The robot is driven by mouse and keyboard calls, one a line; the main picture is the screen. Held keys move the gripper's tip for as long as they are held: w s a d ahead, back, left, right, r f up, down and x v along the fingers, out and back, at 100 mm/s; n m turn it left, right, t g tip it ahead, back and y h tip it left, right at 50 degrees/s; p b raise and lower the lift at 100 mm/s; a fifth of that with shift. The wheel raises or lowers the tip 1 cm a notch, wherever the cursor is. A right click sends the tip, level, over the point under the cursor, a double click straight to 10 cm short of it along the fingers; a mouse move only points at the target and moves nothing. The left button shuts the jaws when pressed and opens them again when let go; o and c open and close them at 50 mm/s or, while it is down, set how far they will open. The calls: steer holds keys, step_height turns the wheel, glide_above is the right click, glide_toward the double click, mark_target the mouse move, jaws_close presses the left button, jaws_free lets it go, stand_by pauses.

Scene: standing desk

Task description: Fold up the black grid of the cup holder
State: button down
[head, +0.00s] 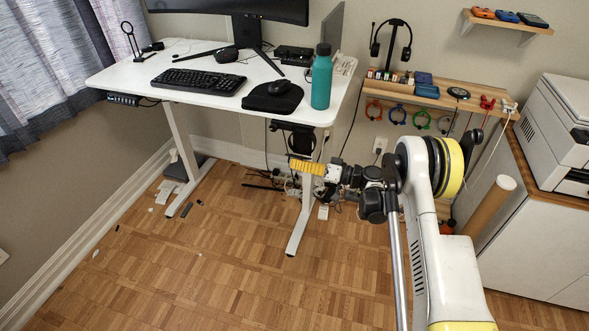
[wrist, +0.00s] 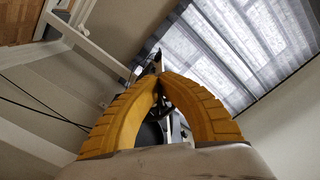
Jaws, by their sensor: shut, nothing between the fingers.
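A black holder-like fixture (head: 299,138), seemingly the cup holder, hangs below the desk's right front edge in the head view. Its grid cannot be made out apart from the rest, nor its angle. My gripper (head: 292,164) is just below the fixture, its yellow fingers pointing left. Whether it touches the fixture is unclear. In the wrist view the fingers of my gripper (wrist: 160,77) arch together and meet at the tips, with nothing held. Dark parts show between and just beyond the fingers there, but I cannot tell what they belong to.
The white desk (head: 205,75) stands above my gripper, with its right leg (head: 302,222) close by. A teal bottle (head: 321,78) stands near the desk's right edge. Cables (head: 340,188) hang behind. The wooden floor (head: 180,270) in front is mostly clear.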

mark_target(299, 147)
steer(key=m, duration=0.1)
steer(key=w+r+m, duration=0.1)
steer(key=m, duration=0.1)
steer(key=r+m, duration=0.1)
steer(key=shift+w+d+r+m, duration=0.15)
steer(key=shift+w+d+m, duration=0.05)
steer(key=shift+d+m, duration=0.1)
steer(key=shift+w+d+r+m, duration=0.1)
steer(key=shift+w+r+m, duration=0.2)
steer(key=shift+m, duration=0.5)
steer(key=shift+w+d+r+m, duration=0.15)
steer(key=shift+w+m, duration=0.25)
steer(key=shift+m, duration=0.4)
steer(key=shift+w+d+r+m, duration=0.1)
steer(key=shift+w+r+m, duration=0.25)
steer(key=shift+m, duration=0.45)
steer(key=c, duration=1.6)
jaws_free()
steer(key=shift+c, duration=0.2)
steer(key=shift+d, duration=0.1)
steer(key=v, duration=1.1)
steer(key=shift+s+d, duration=0.15)
steer(key=shift+d, duration=0.25)
steer(key=shift+r, duration=0.15)
